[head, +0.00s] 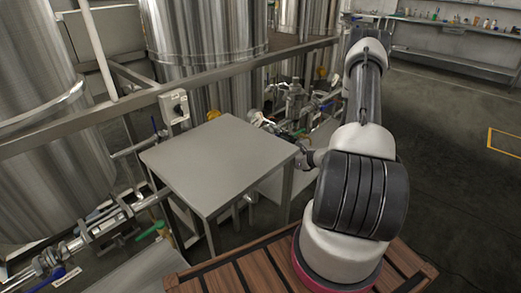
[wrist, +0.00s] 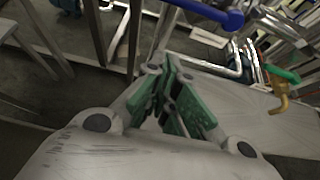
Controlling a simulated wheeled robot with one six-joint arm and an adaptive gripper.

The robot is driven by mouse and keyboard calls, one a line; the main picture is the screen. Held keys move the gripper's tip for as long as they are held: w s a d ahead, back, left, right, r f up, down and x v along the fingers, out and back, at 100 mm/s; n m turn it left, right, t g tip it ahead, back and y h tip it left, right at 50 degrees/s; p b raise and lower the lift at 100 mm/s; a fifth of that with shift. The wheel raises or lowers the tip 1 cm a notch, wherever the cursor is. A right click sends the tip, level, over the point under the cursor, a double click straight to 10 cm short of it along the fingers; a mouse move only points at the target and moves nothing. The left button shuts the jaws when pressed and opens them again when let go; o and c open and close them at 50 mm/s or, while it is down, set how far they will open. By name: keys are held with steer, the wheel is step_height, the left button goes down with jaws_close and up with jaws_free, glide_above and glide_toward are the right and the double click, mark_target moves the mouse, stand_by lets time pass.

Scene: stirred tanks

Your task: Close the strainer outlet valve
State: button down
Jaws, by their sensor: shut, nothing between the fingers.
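My gripper (wrist: 170,85) shows in the wrist view with its green-padded fingers together and nothing between them. A blue lever handle (wrist: 205,12) crosses the top of the wrist view, above and beyond the fingertips, and looks apart from them. A green handle (wrist: 282,74) over a brass spout (wrist: 280,102) is at the right of that view. In the head view the gripper is small beside the pipework behind the steel table, partly hidden by my arm. Valves and fittings (head: 292,104) cluster there. I cannot tell which handle belongs to the strainer outlet.
A bare steel table (head: 215,160) stands left of my arm. Another pipe run with a green handle (head: 152,229) and a blue handle (head: 68,279) lies at lower left. Large steel tanks (head: 205,45) and a rail stand behind. Open floor (head: 450,150) is at the right.

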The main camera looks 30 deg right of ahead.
steer(key=x, duration=1.1)
steer(key=shift+w+a+r, duration=0.1)
steer(key=shift+w+r, duration=0.05)
steer(key=shift+r, duration=1)
steer(key=shift+w+a+r, duration=0.1)
steer(key=shift+w+r, duration=0.1)
steer(key=shift+r, duration=0.95)
